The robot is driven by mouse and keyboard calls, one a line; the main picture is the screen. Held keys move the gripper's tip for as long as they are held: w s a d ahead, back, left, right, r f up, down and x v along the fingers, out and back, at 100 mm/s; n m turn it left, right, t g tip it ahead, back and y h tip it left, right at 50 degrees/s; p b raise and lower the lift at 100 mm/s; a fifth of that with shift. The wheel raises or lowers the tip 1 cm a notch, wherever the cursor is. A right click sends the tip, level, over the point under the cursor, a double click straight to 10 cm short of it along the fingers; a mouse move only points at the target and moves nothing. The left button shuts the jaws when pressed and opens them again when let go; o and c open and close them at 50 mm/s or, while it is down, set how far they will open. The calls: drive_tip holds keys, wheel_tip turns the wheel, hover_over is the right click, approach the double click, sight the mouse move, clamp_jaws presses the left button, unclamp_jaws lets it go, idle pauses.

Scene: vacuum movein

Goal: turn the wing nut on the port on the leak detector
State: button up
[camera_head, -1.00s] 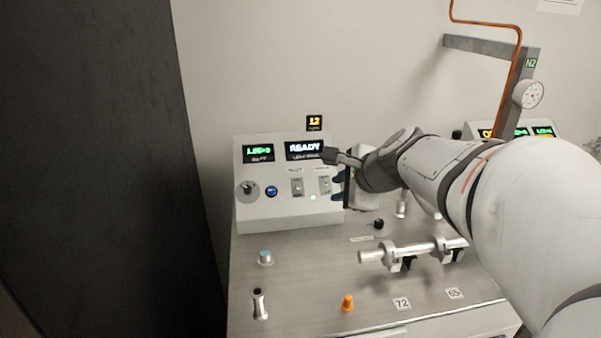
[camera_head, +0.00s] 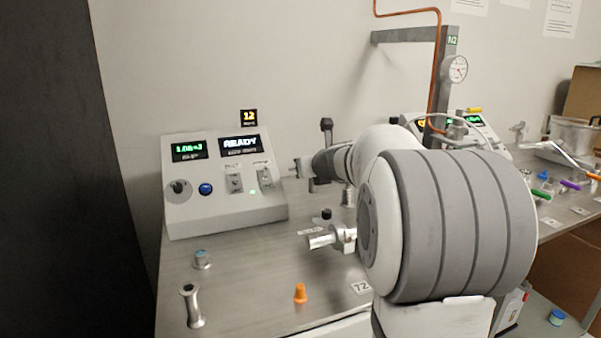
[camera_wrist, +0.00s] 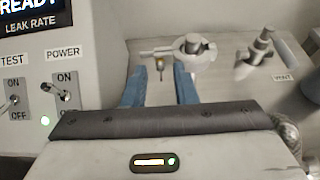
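The leak detector (camera_head: 225,208) is a pale console with a lit READY display, at the left in the head view. In the wrist view, the port (camera_wrist: 193,47) is a round silver clamped fitting behind my gripper's fingertips. A small brass-coloured piece, apparently the wing nut (camera_wrist: 160,62), hangs at the clamp's left side. My gripper (camera_wrist: 160,88) has two blue fingers spread apart, with nothing between them. In the picture, the wing nut lies just beyond the gap between the fingertips. In the head view, my arm hides much of the area around the port.
A valve (camera_wrist: 259,46) stands by a VENT label to the right. The POWER switch (camera_wrist: 58,92) is left of my gripper. A horizontal metal tube (camera_head: 325,238), an orange cone (camera_head: 300,293) and a small metal post (camera_head: 191,306) occupy the bench front.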

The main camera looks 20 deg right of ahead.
drive_tip(key=shift+x, duration=0.95)
drive_tip(key=shift+c, duration=0.3)
clamp_jaws()
